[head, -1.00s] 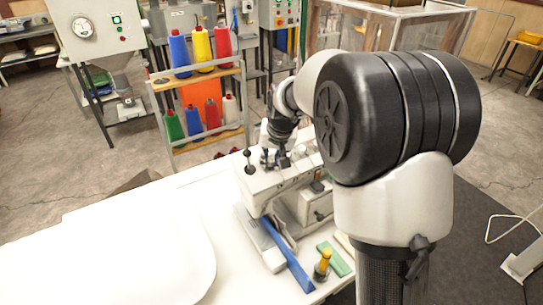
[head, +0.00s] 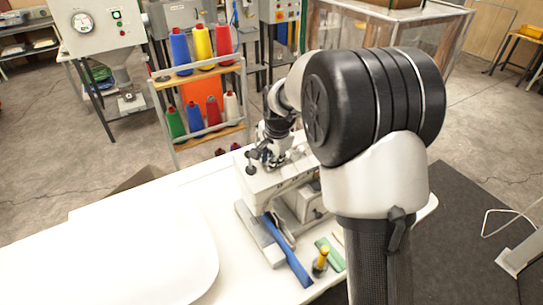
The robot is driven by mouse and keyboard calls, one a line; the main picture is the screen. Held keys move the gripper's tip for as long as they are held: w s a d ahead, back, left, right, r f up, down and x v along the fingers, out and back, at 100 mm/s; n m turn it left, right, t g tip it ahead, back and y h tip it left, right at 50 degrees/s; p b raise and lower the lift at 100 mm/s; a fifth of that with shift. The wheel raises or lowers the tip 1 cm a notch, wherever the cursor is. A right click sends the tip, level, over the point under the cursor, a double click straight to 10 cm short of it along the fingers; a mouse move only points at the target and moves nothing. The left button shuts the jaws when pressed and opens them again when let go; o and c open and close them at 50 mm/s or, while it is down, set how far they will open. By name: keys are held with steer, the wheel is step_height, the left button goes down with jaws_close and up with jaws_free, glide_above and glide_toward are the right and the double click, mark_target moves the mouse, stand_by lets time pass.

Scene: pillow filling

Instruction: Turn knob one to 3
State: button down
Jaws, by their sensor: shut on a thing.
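The white sewing machine (head: 285,180) stands on the white table. Dark round knobs sit at the left end of its head; one knob (head: 250,169) shows at the front edge. My gripper (head: 256,156) is at the top left end of the machine head, pointing down and left. It is shut on a small dark knob just behind the visible front one. The fingers largely hide the held knob. Its number marks and pointer are too small to read, so its setting cannot be told.
A blue strip (head: 288,252) lies by the machine's base. A yellow-topped bottle (head: 320,262) and a green block (head: 331,254) are at the front right. A rack of thread cones (head: 200,90) stands behind. The table's left side (head: 140,245) holds a large white sheet.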

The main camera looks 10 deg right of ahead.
steer(key=shift+m, duration=0.6)
steer(key=c, duration=1.7)
jaws_free()
steer(key=shift+r, duration=0.1)
steer(key=v, duration=1.2)
